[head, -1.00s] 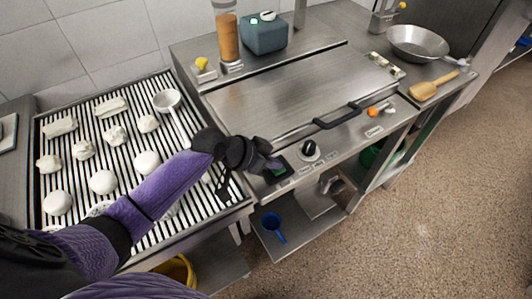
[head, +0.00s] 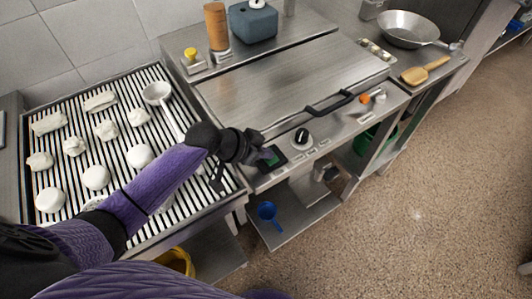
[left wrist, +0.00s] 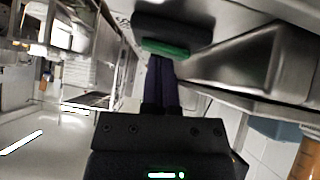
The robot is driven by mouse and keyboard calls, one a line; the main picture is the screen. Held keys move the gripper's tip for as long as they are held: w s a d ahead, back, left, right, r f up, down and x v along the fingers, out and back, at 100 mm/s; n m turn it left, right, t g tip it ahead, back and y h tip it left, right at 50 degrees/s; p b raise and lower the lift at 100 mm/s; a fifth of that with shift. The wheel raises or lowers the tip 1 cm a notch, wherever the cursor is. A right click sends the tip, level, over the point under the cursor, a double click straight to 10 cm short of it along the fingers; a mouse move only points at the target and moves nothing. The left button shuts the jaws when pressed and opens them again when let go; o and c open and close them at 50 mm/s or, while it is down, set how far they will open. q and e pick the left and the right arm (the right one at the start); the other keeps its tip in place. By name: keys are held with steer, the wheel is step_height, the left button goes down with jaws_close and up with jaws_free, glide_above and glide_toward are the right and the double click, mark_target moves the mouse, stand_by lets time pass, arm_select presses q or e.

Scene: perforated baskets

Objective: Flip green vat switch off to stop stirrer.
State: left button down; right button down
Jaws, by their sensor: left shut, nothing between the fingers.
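The green switch (head: 271,157) sits in a dark housing on the front panel of the steel vat (head: 285,95), at the panel's left end. In the left wrist view, the green switch (left wrist: 165,47) shows as a green bar along the edge of its black housing. My left gripper (head: 262,146) is shut and empty, right at the switch in the head view. In the left wrist view, its closed fingers (left wrist: 161,66) end at the green bar; I cannot tell whether they touch it. My right gripper is not in view.
A black knob (head: 302,136) and an orange button (head: 365,98) are on the same panel. The vat's dark handle (head: 329,103) juts out above them. A slatted rack (head: 122,130) with dough pieces and a ladle lies left. Open floor lies right.

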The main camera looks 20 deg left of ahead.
arm_select(q)
steer(key=shift+w+a+r, duration=0.1)
steer(key=shift+w+a, duration=0.15)
steer(key=shift+a, duration=0.05)
steer(key=r+p, duration=0.4)
steer(key=shift+s+d+r+p, duration=0.1)
steer(key=shift+d+r+p, duration=0.1)
steer(key=shift+d+p, duration=0.1)
steer(key=s+d+p+v, duration=0.1)
steer(key=p+v, duration=0.2)
steer(key=v, duration=0.6)
steer(key=shift+s, duration=0.55)
